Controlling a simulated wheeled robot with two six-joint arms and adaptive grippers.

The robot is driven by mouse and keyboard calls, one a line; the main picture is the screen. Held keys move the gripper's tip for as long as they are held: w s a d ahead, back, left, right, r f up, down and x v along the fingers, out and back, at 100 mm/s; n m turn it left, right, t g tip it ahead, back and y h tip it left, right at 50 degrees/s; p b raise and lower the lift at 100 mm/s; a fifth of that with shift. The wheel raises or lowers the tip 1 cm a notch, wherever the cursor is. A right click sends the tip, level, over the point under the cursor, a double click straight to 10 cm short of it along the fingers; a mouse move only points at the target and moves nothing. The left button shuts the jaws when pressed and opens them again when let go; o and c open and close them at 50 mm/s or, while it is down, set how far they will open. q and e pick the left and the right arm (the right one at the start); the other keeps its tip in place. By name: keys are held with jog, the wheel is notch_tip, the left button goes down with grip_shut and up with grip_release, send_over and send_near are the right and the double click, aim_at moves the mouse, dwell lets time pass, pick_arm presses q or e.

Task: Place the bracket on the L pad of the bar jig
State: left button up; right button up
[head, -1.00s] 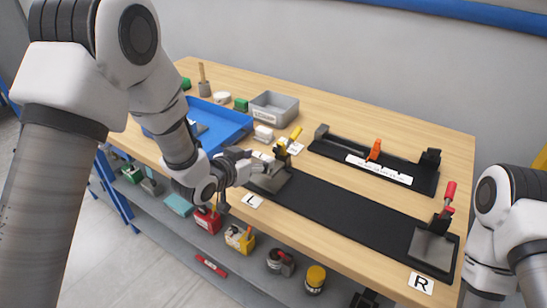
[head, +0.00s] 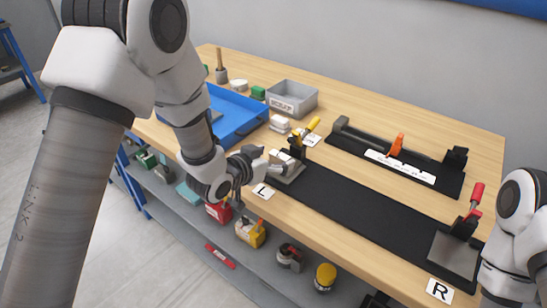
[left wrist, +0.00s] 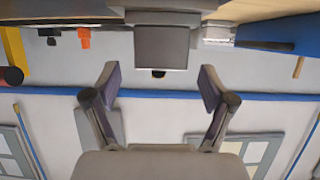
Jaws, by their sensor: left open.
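The bar jig (head: 350,207) is a long black base along the table's front edge, with a grey plate at each end. Its L pad (head: 289,173) is beside the L label (head: 263,191), under a yellow-handled clamp (head: 311,126). My left gripper (head: 278,160) is at the L pad, fingers apart. The left wrist view shows its open fingers (left wrist: 160,85) with nothing between them. A grey square-faced piece (left wrist: 160,47), which looks like the bracket, is just beyond the fingertips. In the head view my gripper partly hides that spot. My right gripper is out of view.
A second black fixture (head: 400,162) with an orange clamp stands behind the jig. A blue tray (head: 238,112) and a grey bin (head: 292,97) are at the back left. A red-handled clamp (head: 474,200) rises at the R end. Wall fills the left wrist view below the table.

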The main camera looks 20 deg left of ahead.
pick_arm(q)
jog(key=p+v, duration=0.8)
jog(key=v, duration=0.4)
jog(key=s+a+f+n+g+y, duration=0.1)
jog(key=s+f+g, duration=0.2)
jog(key=s+f, duration=0.35)
jog(key=s+a+f+n+g+y, duration=0.1)
jog(key=s+f+g, duration=0.2)
jog(key=f, duration=0.7)
jog(key=s+f+n+g+y, duration=0.1)
jog(key=s+f+g, duration=0.2)
jog(key=s, duration=0.4)
jog(key=s+a+f+n+g+y, duration=0.1)
jog(key=s+f+g, duration=0.2)
jog(key=s+f, duration=0.3)
jog(key=s, duration=0.2)
jog(key=shift+s+a+f+g+y, duration=0.25)
jog(key=shift+a+f+g+y, duration=0.05)
jog(key=shift+g, duration=0.1)
jog(key=shift+w, duration=0.15)
